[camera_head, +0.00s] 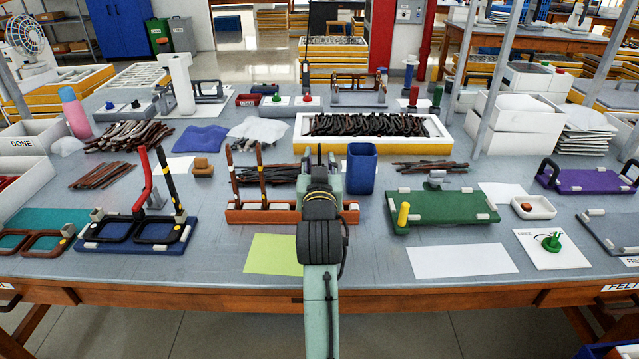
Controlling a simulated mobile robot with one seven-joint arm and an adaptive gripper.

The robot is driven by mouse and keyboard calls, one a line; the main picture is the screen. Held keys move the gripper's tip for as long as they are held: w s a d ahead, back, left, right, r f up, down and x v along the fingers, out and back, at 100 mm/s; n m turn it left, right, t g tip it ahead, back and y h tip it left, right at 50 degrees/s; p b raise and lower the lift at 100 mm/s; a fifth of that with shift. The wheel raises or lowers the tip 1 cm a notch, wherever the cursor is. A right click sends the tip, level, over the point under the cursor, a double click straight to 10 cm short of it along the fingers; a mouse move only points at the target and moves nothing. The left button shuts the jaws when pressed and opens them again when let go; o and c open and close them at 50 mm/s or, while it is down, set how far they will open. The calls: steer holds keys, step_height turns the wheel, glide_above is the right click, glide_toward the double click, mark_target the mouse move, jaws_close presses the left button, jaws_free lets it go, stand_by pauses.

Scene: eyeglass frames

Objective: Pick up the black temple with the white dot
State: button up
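My gripper (320,155) is over the right part of an orange-brown rack (282,216), seen from behind my arm. My wrist hides what is between or below its fingers, so I cannot tell if they are open. Two slim dark temples stand upright in the rack, left of my gripper: a brownish one (232,175) at the left end and a darker one (262,178) beside it. A white dot is too small to make out on either. A black temple with yellow marks (169,178) and a red temple (143,180) stand at the blue fixture (100,236) holding a dark eyeglass frame.
A blue cup (361,170) stands close right of my gripper. Behind is a white tray (309,141) full of dark temples. A green fixture (455,208) with a yellow peg is to the right. A yellow-green sheet (268,255) lies flat in front of the rack.

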jaws_close()
stand_by(0.6)
